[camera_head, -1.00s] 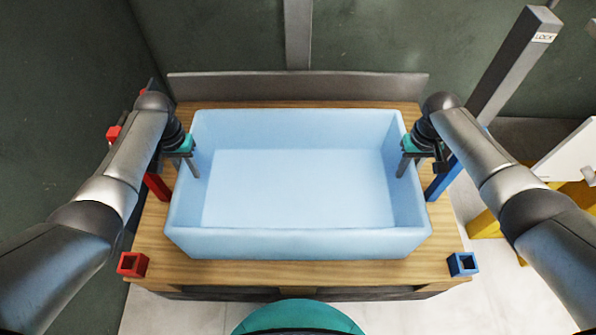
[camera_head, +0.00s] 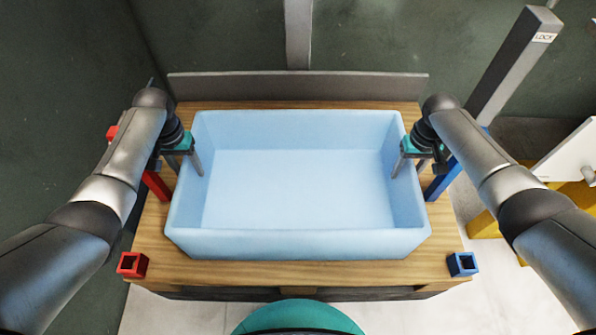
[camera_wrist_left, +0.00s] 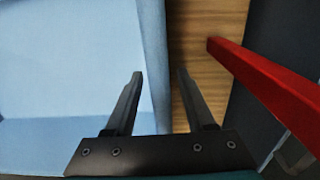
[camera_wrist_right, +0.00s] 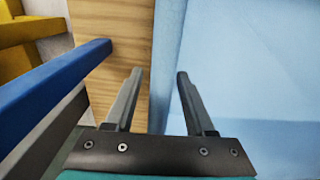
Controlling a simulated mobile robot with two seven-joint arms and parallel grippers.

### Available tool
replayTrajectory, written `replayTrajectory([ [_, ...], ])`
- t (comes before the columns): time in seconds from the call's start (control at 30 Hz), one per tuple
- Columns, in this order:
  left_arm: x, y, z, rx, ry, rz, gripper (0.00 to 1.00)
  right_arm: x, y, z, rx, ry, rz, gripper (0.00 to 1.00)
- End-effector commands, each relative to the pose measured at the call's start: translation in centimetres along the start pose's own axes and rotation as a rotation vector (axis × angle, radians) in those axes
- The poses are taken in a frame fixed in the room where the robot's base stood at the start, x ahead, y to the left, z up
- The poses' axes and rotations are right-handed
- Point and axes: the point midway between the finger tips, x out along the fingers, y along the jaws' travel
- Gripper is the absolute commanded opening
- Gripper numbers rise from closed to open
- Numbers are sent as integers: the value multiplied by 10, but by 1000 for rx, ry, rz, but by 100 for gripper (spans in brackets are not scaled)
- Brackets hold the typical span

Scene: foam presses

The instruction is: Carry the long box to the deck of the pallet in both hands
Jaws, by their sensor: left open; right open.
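The long box (camera_head: 298,243) is a light blue open tub, and it rests level on the wooden deck of the pallet (camera_head: 205,270). My left gripper (camera_head: 188,168) is open at the box's left end wall. In the left wrist view its fingers (camera_wrist_left: 160,75) stand on either side of that wall, one inside the box (camera_wrist_left: 80,60) and one over the wood. My right gripper (camera_head: 408,168) is open at the right end wall. In the right wrist view its fingers (camera_wrist_right: 160,75) straddle the wall too, with the box (camera_wrist_right: 250,70) on the right.
Red posts (camera_head: 132,264) stand along the deck's left side and blue posts (camera_head: 462,263) along its right. A grey board (camera_head: 298,86) closes the back. A tall grey column (camera_head: 512,65) and yellow parts (camera_head: 485,224) are at the right. The box is empty.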

Motion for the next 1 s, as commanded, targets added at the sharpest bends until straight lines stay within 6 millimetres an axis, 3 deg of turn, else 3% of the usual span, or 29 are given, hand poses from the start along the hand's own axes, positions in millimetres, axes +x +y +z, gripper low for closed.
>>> replayTrajectory([
  [0.6, -99, 0, 0, -1, 2, 0, 55, 0, 0, 0, 0, 0, 0, 55],
  [0.83, -109, 0, 0, -1, 0, 0, 55, -4, 0, 0, 0, 2, 0, 55],
  [1.0, -109, 0, 0, -1, 0, 0, 55, -21, 1, -1, -1, 3, 0, 55],
])
